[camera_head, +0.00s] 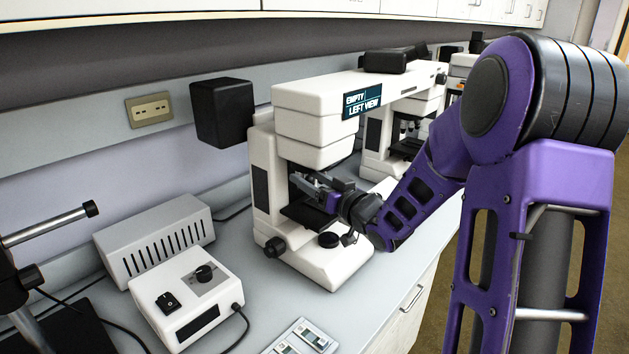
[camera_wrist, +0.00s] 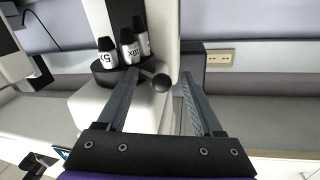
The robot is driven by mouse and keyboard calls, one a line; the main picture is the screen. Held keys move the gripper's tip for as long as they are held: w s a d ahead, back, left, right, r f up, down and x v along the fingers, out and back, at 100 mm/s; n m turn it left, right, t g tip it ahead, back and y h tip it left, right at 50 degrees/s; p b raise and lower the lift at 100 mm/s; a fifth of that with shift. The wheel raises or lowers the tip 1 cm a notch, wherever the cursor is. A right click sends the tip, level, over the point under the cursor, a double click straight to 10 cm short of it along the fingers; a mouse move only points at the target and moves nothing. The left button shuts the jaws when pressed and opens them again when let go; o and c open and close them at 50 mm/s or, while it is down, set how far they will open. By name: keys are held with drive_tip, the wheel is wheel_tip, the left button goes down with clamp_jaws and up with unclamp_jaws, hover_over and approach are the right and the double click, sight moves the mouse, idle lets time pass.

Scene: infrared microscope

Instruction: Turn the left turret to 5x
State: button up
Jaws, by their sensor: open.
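The left microscope (camera_head: 315,110) is white, with a sign reading "EMPTY" and "LEFT VIEW". In the wrist view its dark turret (camera_wrist: 103,77) carries black-and-white objectives marked 5x (camera_wrist: 107,58) and 10x (camera_wrist: 130,52), with another partly hidden behind. A dark round-ended knob (camera_wrist: 162,84) sticks out from the turret. My gripper (camera_wrist: 159,76) is open, with the knob between its fingers in the picture, nearer the left finger; contact cannot be told. In the head view my gripper (camera_head: 309,181) reaches in above the black stage (camera_head: 305,213); the turret is hidden there.
A second microscope (camera_head: 395,135) stands behind to the right. A white control box (camera_head: 188,298) and grey vented box (camera_head: 155,240) stand left on the bench. A slide tray (camera_head: 303,338) lies at the front. A wall outlet (camera_head: 149,110) is at the back.

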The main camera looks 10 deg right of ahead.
drive_tip(key=shift+a, duration=0.5)
drive_tip(key=shift+s+d, duration=0.15)
drive_tip(key=shift+s, duration=0.05)
drive_tip(key=p+v, duration=0.1)
drive_tip(key=v, duration=1.6)
drive_tip(key=shift+d, duration=0.4)
drive_tip(key=shift+w, duration=0.1)
